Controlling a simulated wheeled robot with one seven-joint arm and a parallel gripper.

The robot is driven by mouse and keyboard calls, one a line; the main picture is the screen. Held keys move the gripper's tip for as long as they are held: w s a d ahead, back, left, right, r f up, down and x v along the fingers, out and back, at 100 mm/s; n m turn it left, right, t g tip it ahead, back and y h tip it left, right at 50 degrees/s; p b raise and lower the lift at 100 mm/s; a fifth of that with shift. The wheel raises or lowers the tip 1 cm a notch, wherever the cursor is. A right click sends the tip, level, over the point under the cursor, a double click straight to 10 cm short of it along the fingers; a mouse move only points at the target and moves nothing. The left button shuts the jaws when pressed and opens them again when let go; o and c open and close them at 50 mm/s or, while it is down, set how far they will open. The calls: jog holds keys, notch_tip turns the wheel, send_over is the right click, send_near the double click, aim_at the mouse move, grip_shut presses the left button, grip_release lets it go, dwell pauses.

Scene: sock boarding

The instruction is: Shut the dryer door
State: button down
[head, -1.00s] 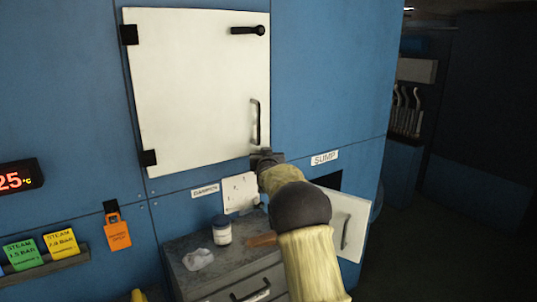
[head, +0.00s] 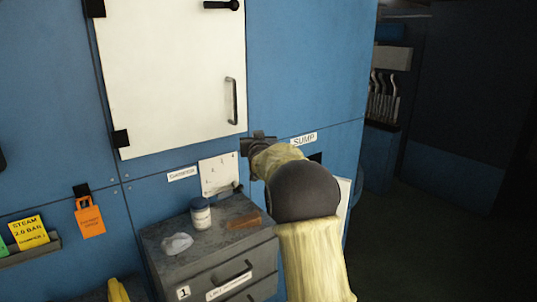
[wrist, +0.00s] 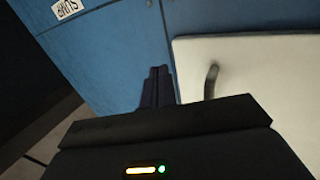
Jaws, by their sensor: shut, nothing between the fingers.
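The large white dryer door (head: 170,75) is hinged on its left side and lies flat, or nearly flat, against the blue front; I cannot tell whether a small gap remains. Its black vertical handle (head: 231,100) is near the lower right edge. A black lever (head: 221,5) sits horizontal at its top right. My gripper (head: 258,137) is just right of and below the door's lower right corner, apart from the handle. In the wrist view my gripper (wrist: 158,85) is shut and empty, beside the door (wrist: 260,85) and its handle (wrist: 211,80).
The blue front (head: 300,80) has a SUMP label (head: 304,139) right of my gripper. A small white sump door (head: 343,210) stands open, partly behind my arm. A grey drawer cabinet (head: 205,255) below holds a jar (head: 200,214), a cloth (head: 177,243) and a brown block (head: 244,221).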

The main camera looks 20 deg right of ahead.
jog(key=s+d+b, duration=0.1)
jog(key=s+b, duration=0.1)
jog(key=s, duration=0.4)
jog(key=shift+s+d+f, duration=0.15)
jog(key=shift+s, duration=0.25)
jog(key=shift+w, duration=0.1)
jog(key=s+a+f+n+g+y+p, duration=0.1)
jog(key=s+a+f+g+y+p, duration=0.1)
jog(key=s+a+f+g, duration=0.45)
jog(key=s+a+f+n+g+y+p, duration=0.1)
jog(key=s+a+f+g, duration=0.15)
jog(key=s+f, duration=0.7)
jog(key=s+a+f+g+p, duration=0.1)
jog(key=s+a+f+g, duration=0.1)
jog(key=s, duration=0.8)
jog(key=s+a+f+g+y+p, duration=0.1)
jog(key=s+a+f+g, duration=0.2)
jog(key=s, duration=0.8)
notch_tip(320, 180, down, 2)
jog(key=shift+a+n+g, duration=0.15)
jog(key=shift+n+g, duration=0.15)
jog(key=shift+g, duration=0.2)
jog(key=shift+r+p, duration=0.1)
jog(key=shift+p, duration=0.2)
